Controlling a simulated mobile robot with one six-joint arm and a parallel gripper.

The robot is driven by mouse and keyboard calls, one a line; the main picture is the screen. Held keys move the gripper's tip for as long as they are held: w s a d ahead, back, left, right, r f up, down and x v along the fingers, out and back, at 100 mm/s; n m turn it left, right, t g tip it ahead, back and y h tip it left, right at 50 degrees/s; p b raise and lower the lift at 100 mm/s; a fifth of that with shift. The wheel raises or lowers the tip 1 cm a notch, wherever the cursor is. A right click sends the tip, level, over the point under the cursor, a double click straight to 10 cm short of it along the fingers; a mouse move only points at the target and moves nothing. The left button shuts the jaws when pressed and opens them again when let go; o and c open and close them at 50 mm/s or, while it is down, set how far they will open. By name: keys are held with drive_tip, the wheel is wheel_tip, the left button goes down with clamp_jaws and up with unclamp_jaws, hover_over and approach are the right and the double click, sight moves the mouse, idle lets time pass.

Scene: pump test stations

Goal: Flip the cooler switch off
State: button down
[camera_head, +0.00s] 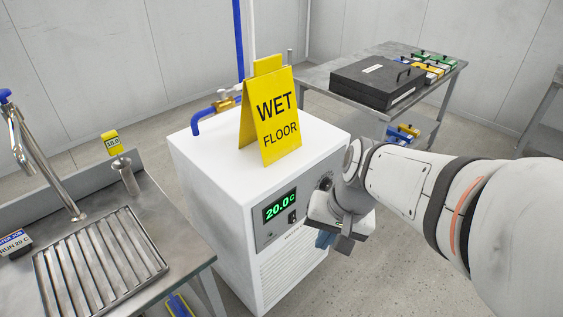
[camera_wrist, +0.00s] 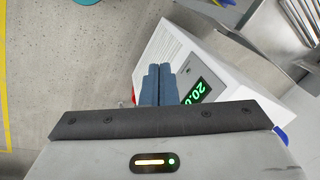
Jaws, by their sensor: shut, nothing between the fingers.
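The cooler is a white box (camera_head: 215,160) standing on the floor, with a green display (camera_head: 281,206) reading 20.0C on its front. A small black switch (camera_head: 292,217) sits just below the display's right end; its position is too small to tell. A dark round knob (camera_head: 326,183) is to the right, beside my wrist. My gripper (camera_head: 322,240) is shut and empty, in front of the panel, right of and lower than the switch. In the wrist view my blue fingers (camera_wrist: 158,84) are together beside the display (camera_wrist: 197,92). The switch is hidden there.
A yellow WET FLOOR sign (camera_head: 271,117) stands on the cooler, with a blue pipe (camera_head: 212,112) behind it. A steel sink bench (camera_head: 183,238) is at the left. A table (camera_head: 435,83) with a black case (camera_head: 378,82) stands behind. Floor (camera_head: 335,275) before the cooler is clear.

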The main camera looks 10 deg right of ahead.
drive_tip(key=w+f+m+t+y+b, duration=0.1)
drive_tip(key=w+f+m+y+b, duration=0.25)
drive_tip(key=f+m+b, duration=0.35)
drive_tip(key=w+f+m+t+y+b, duration=0.1)
drive_tip(key=w+f+m+y+b, duration=0.2)
drive_tip(key=w+f+m+b, duration=0.5)
drive_tip(key=w+d+f+m+t+h+b, duration=0.1)
drive_tip(key=w+d+f+m+t+b, duration=0.2)
drive_tip(key=w+d+f+m+t, duration=0.2)
drive_tip(key=d+f+m+t, duration=0.2)
drive_tip(key=d+f+m, duration=0.2)
drive_tip(key=f+m, duration=0.1)
drive_tip(key=shift+w+d+b, duration=0.15)
drive_tip(key=shift+d+b, duration=0.2)
drive_tip(key=shift+d, duration=0.05)
drive_tip(key=shift+f, duration=0.15)
drive_tip(key=b, duration=0.4)
approach(293, 218)
drive_tip(key=w+a+f, duration=0.3)
drive_tip(key=w+f, duration=0.1)
drive_tip(key=shift+w, duration=0.4)
drive_tip(key=shift+f, duration=0.15)
